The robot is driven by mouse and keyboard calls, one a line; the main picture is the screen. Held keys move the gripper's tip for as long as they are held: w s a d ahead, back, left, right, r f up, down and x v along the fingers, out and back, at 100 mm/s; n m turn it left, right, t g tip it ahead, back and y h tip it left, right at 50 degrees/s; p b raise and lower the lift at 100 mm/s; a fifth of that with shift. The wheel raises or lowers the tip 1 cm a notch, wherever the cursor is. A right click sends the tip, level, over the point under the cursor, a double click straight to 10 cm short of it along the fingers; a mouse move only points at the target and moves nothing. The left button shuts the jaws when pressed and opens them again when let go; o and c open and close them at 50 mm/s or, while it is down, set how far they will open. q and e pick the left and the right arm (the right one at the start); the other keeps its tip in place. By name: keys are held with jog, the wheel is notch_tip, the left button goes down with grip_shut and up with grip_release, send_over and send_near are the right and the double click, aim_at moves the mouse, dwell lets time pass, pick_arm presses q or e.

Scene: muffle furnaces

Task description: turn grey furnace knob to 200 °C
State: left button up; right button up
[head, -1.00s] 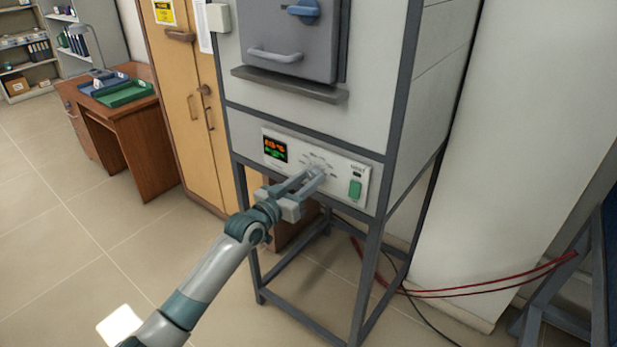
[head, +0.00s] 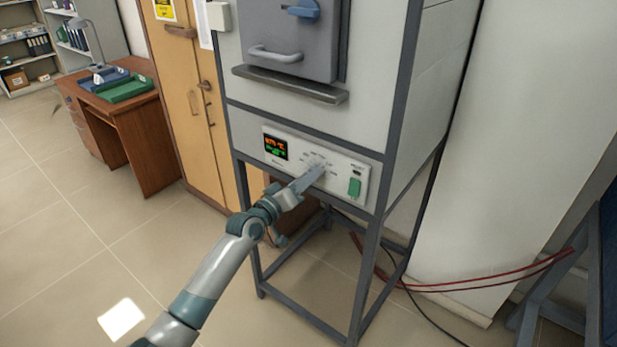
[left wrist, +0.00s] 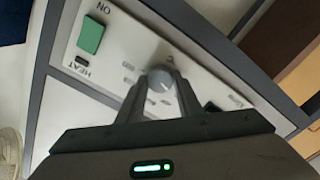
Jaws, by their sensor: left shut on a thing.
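The grey furnace (head: 300,108) stands on a dark metal frame, with a white control panel low on its front. The panel has a display (head: 275,147) with orange and green digits, too small to read surely, and a green switch (head: 354,187). My left gripper (head: 315,172) reaches the panel and is shut on the knob, which it mostly hides in the head view. In the left wrist view the round grey knob (left wrist: 160,78) sits between the two fingertips, with printed marks around it. The wrist appears rolled relative to the panel. My right gripper is not in view.
A furnace door with a handle (head: 275,54) and a ledge (head: 290,84) are above the panel. A wooden cabinet (head: 190,100) stands to the left, and a desk (head: 125,125) with trays further left. Floor in front is clear.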

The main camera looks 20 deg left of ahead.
pick_arm(q)
jog(key=shift+f, duration=0.1)
jog(key=o, duration=1)
jog(key=shift+o, duration=0.2)
jog(key=shift+s, duration=0.15)
jog(key=b+v, duration=0.4)
jog(key=v, duration=1.3)
jog(key=shift+a, duration=0.1)
